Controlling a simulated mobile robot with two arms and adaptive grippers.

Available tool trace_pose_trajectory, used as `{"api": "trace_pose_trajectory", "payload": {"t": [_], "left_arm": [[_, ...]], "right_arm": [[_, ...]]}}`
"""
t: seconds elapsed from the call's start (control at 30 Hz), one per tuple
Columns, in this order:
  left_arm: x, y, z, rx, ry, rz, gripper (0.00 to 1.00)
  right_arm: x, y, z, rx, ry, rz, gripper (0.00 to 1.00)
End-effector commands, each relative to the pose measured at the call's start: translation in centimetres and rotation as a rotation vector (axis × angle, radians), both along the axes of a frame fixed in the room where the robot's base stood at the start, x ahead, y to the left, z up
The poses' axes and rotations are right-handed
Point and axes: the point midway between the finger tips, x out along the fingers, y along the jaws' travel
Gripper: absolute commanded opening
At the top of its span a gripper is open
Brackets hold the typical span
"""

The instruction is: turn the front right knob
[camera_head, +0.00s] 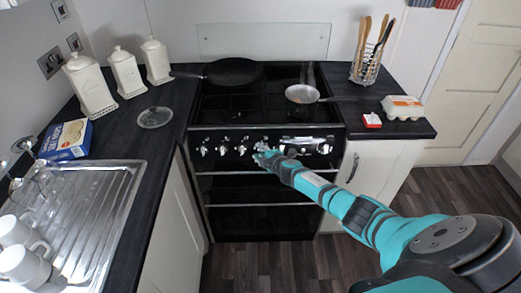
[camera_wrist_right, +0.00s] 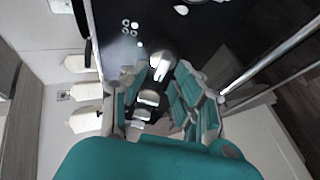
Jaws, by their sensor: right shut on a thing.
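The black stove (camera_head: 265,214) has a row of silver knobs on its front panel. Several knobs show left of my gripper, such as one knob (camera_head: 241,149), and a few more sit at the right end (camera_head: 324,149). My right gripper (camera_head: 263,154) is at the panel, near the middle of the row. In the right wrist view, its fingers (camera_wrist_right: 164,68) close around a silver knob (camera_wrist_right: 160,50). That knob is mostly hidden by the gripper in the head view. Other knobs (camera_wrist_right: 148,97) show in line between the finger pads. My left gripper is not in view.
A dark frying pan (camera_head: 234,71) and a small pan (camera_head: 301,93) stand on the hob. An egg carton (camera_head: 403,107) and a utensil holder (camera_head: 366,68) are on the right counter. White canisters (camera_head: 90,85) stand on the left counter. The floor before the stove is clear.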

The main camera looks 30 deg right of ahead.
Motion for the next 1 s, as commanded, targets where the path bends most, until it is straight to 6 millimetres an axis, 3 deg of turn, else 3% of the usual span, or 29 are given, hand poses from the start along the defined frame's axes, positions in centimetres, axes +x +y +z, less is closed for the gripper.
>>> {"api": "trace_pose_trajectory", "payload": {"t": [0.37, 0.4, 0.6, 1.0], "left_arm": [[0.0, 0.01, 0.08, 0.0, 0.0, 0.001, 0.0], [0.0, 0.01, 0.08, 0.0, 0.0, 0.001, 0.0], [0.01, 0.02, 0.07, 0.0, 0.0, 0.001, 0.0], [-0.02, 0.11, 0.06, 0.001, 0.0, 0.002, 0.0]], "right_arm": [[0.28, -0.31, 0.56, -0.007, -0.006, -0.002, 0.0], [0.28, -0.31, 0.57, -0.006, -0.007, -0.003, 0.3], [0.2, -0.22, 0.41, -0.005, -0.004, -0.001, 0.54], [-0.42, -0.28, 0.5, -0.008, -0.003, 0.0, 0.54]]}}
